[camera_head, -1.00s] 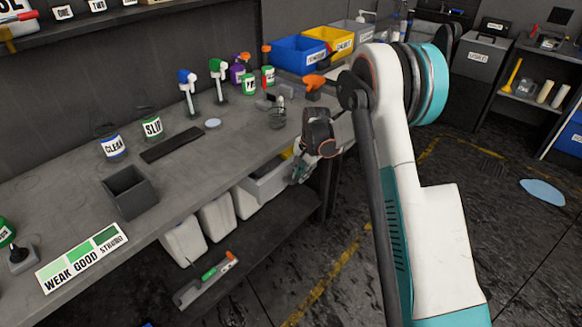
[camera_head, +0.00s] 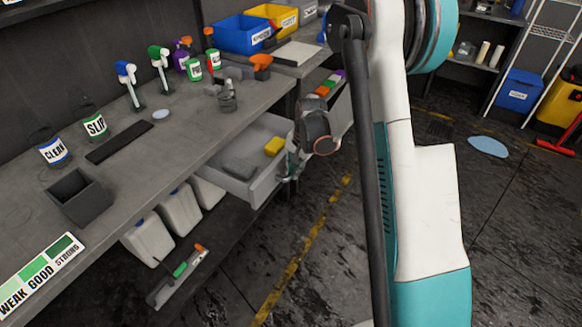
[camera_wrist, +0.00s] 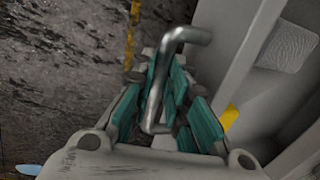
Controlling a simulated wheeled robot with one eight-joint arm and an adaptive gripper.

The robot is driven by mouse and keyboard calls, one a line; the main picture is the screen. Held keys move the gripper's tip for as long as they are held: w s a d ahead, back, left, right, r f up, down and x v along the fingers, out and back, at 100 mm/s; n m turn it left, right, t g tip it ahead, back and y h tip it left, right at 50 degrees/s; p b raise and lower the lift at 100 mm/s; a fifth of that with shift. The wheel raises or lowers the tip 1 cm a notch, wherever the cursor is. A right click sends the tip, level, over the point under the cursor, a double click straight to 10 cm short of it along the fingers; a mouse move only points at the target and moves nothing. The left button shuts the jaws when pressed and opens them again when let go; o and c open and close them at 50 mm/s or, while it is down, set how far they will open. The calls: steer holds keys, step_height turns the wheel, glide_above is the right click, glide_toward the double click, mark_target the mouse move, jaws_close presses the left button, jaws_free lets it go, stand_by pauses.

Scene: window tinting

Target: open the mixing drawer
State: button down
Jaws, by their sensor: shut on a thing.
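The mixing drawer (camera_head: 262,190) is a light grey drawer under the workbench. It stands pulled out from the bench, with a yellow item (camera_head: 274,146) and a dark grey item (camera_head: 238,172) inside. My gripper (camera_head: 291,170) is at the drawer's front, partly hidden by my wrist in the head view. In the wrist view my gripper (camera_wrist: 165,95) is shut around the metal bar handle (camera_wrist: 184,36), whose bent upper end shows above the teal fingers. The drawer's wall and interior (camera_wrist: 225,60) lie to the right of the fingers.
The workbench (camera_head: 190,150) carries bottles, a dark box (camera_head: 78,195) and a strip chart (camera_head: 40,275). White jugs (camera_head: 148,238) stand below it, left of the drawer. Another open drawer with coloured items (camera_head: 328,86) is behind my wrist. The floor (camera_head: 310,255) before the bench is clear.

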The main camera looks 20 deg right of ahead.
steer(key=c, duration=1.8)
jaws_free()
steer(key=shift+c, duration=0.2)
step_height(320, 180, up, 12)
steer(key=s+d, duration=0.1)
steer(key=shift+s+d, duration=0.2)
steer(key=shift+s, duration=0.2)
steer(key=shift+f, duration=0.1)
